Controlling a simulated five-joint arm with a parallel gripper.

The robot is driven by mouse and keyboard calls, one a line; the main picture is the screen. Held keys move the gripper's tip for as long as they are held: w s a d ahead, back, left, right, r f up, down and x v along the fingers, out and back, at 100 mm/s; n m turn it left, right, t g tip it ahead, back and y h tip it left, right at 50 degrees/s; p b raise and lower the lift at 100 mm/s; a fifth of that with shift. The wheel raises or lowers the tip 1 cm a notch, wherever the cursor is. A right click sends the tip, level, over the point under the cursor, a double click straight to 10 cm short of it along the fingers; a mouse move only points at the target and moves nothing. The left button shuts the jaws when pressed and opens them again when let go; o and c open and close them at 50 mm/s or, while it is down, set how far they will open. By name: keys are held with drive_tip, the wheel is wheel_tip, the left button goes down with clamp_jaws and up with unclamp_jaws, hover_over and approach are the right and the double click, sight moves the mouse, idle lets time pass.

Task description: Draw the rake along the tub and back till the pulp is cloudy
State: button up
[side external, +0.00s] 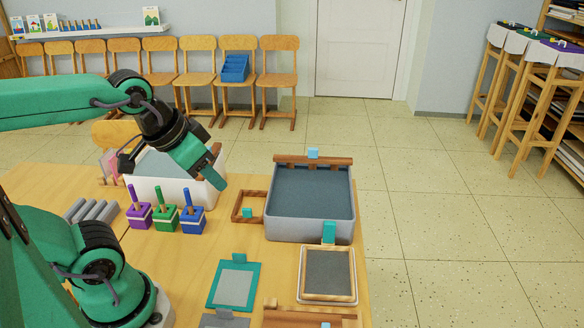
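The grey tub (290,231) stands at the table's right side, holding flat, dark blue-grey pulp (312,192). A brown wooden bar with a light blue block on top, which looks like the rake (290,160), lies across the tub's back rim. Whether any part of it dips into the pulp is hidden. My gripper (216,182) is in the air left of the tub, above the front right of a white bin, pointing down to the right. It is apart from the rake. Its fingers are seen edge-on, so their opening does not show, and nothing is visibly held.
The white bin (178,192) stands behind purple, green and blue handled blocks (166,218). A small wooden frame (238,213) lies left of the tub. A teal block (329,232) is at its front. A screen frame (328,273) and a green frame (234,285) lie nearer.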

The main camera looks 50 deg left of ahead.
drive_tip(key=shift+c, duration=0.2)
drive_tip(key=w+a+r+m+g, duration=0.1)
drive_tip(key=w+a+r+m, duration=0.15)
drive_tip(key=w, duration=0.75)
drive_tip(key=w+a+r+m+g, duration=0.15)
drive_tip(key=w+r, duration=0.25)
drive_tip(key=w, duration=0.6)
drive_tip(key=w+a+f+m+g, duration=0.1)
drive_tip(key=w+a+f, duration=0.1)
drive_tip(key=w, duration=0.3)
drive_tip(key=w+a+f+m+g, duration=0.1)
drive_tip(key=w+a+f+m, duration=0.1)
drive_tip(key=w+f, duration=0.3)
drive_tip(key=w+a+f+m+g, duration=0.1)
drive_tip(key=w+a+f, duration=0.2)
drive_tip(key=w, duration=0.3)
drive_tip(key=shift+w+f+m, duration=0.3)
drive_tip(key=shift+f+m, duration=0.1)
drive_tip(key=shift+f, duration=0.35)
drive_tip(key=shift+w+a+f, duration=0.25)
drive_tip(key=shift+w+f, duration=0.05)
drive_tip(key=shift+f, duration=0.15)
drive_tip(key=shift+f, duration=0.1)
